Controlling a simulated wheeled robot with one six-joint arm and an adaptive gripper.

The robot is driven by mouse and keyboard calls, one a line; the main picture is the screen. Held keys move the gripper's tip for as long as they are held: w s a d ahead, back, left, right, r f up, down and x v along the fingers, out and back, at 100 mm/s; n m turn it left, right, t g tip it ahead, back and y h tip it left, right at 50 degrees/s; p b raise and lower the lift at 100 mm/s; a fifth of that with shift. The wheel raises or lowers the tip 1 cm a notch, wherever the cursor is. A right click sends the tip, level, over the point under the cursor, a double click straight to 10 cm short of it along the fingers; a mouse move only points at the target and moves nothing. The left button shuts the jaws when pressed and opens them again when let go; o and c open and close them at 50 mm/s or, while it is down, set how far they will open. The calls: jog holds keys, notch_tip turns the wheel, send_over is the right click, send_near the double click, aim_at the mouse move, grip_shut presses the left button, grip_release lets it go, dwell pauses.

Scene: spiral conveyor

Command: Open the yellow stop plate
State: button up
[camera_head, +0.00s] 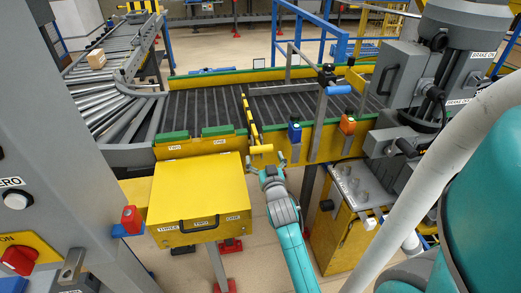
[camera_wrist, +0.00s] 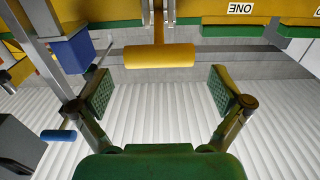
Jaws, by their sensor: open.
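The yellow stop plate (camera_head: 251,118) is a narrow yellow bar with dark marks, set across the dark roller conveyor. A yellow cylindrical handle (camera_head: 261,149) sits at its near end, on the conveyor's front side. In the wrist view the handle (camera_wrist: 160,55) lies level, just beyond the fingertips and centred between them. My gripper (camera_head: 264,168) is at the conveyor's near edge, just below the handle. In the wrist view my gripper (camera_wrist: 167,90) has its two green-padded fingers wide apart with nothing between them.
A yellow box (camera_head: 197,195) with a black handle stands left of my gripper. A carton (camera_head: 96,59) rests on the far-left rollers.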

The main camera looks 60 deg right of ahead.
aim_at(262, 152)
jog(key=shift+x, duration=2.45)
jog(key=shift+s, duration=0.1)
jog(key=c, duration=1.5)
jog(key=shift+c, duration=0.2)
jog(key=shift+f, duration=0.15)
